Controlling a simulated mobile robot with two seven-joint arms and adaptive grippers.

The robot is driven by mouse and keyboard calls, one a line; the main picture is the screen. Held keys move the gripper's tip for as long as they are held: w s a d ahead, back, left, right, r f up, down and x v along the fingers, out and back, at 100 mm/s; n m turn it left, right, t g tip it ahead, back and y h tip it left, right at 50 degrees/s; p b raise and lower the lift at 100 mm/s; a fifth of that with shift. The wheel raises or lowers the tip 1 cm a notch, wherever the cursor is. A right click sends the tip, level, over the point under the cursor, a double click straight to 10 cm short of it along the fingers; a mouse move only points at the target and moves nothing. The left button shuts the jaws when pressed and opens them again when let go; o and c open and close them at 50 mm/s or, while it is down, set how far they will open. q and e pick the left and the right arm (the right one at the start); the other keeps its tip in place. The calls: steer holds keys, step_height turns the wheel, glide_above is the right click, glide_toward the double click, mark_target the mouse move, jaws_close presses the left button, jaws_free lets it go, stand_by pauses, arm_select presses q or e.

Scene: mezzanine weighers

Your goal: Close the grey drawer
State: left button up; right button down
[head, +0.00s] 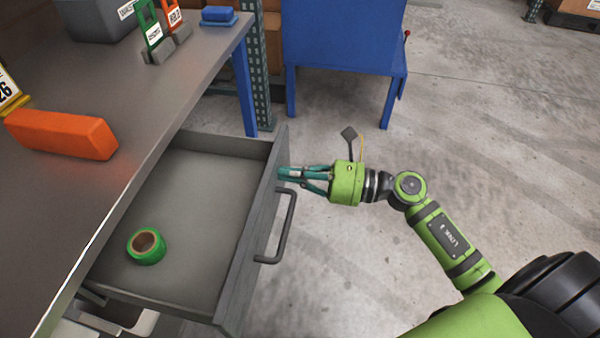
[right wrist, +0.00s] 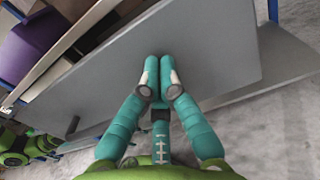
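The grey drawer (head: 205,190) is pulled well out from under the workbench, and its inside shows. A dark bar handle (head: 285,228) is on its front panel. A roll of green tape (head: 146,246) lies inside. My right gripper (head: 281,174) is at the outer face of the front panel, beyond the far end of the handle and not around it. In the right wrist view its fingers (right wrist: 158,75) are together, with nothing between them, and their tips are at the grey panel (right wrist: 215,45). Whether they touch it is unclear. My left gripper is out of view.
The workbench (head: 185,85) carries an orange block (head: 62,134), a grey bin (head: 95,18), green and orange label holders and a blue item (head: 218,14). A blue stand (head: 343,45) is behind the drawer.

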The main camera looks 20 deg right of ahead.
steer(key=x, duration=1.4)
steer(key=shift+w+a+r, duration=0.1)
steer(key=shift+w+a, duration=0.15)
steer(key=shift+a, duration=0.1)
glide_above(189, 175)
steer(key=shift+s+d, duration=0.3)
steer(key=shift+s, duration=0.05)
steer(key=shift+w+a, duration=0.3)
steer(key=shift+a, duration=0.1)
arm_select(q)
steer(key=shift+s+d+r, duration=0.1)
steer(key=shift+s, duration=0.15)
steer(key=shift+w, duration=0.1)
arm_select(e)
steer(key=shift+r, duration=0.1)
